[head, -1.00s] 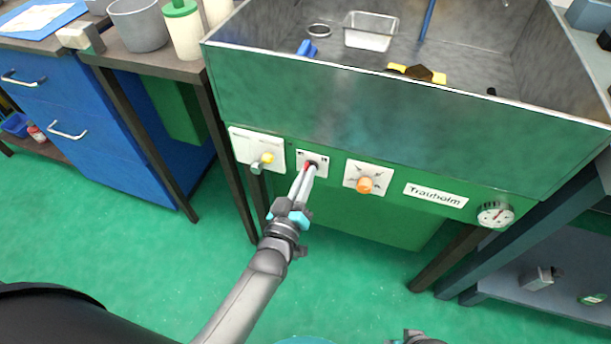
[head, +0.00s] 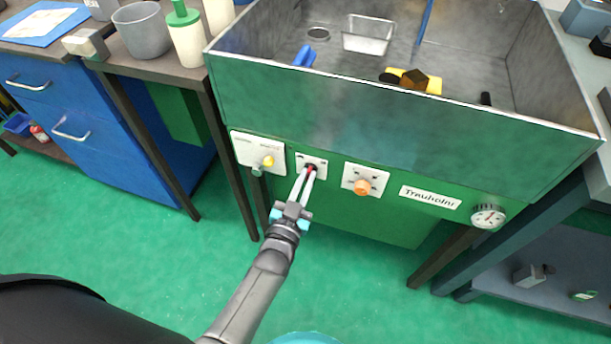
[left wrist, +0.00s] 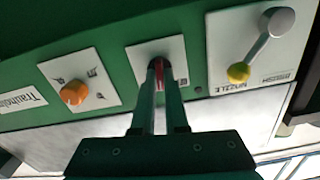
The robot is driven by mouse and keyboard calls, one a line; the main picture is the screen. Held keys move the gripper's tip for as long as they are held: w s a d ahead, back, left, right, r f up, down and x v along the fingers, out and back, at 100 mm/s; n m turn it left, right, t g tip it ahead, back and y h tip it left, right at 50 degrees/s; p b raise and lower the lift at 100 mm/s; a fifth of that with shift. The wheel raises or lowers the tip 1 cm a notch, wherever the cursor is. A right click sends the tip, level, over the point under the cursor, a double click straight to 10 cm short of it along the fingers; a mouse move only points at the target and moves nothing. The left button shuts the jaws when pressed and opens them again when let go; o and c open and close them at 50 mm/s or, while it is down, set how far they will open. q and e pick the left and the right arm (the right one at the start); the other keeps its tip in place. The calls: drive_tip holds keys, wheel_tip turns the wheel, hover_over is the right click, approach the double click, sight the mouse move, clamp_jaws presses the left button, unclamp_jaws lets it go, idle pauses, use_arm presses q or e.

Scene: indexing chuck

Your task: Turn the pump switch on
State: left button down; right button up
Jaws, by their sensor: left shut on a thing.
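The pump switch appears to be the small red lever (head: 311,168) on a small white plate (head: 319,160) on the green front panel; the plate's print is too small to read. My left gripper (head: 309,172) is shut on this red lever, with its two pale fingers reaching up to the plate from below. In the left wrist view the red lever (left wrist: 160,77) shows as a thin strip between the fingertips (left wrist: 160,68), and its base is mostly hidden by them. My right gripper is out of view.
A plate with a yellow-knobbed nozzle lever (head: 268,161) is close on the left. An orange knob (head: 362,187) is close on the right, then a Trauholm label (head: 430,197) and a gauge (head: 487,216). The metal basin (head: 400,125) overhangs above.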

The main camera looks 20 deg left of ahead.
use_arm(q)
drive_tip(key=shift+m, duration=2.2)
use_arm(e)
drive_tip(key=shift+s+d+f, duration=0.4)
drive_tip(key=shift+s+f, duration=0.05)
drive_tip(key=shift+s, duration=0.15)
use_arm(q)
drive_tip(key=shift+f+p, duration=0.1)
drive_tip(key=shift+p, duration=0.2)
drive_tip(key=c, duration=0.9)
unclamp_jaws()
drive_tip(key=shift+c, duration=0.2)
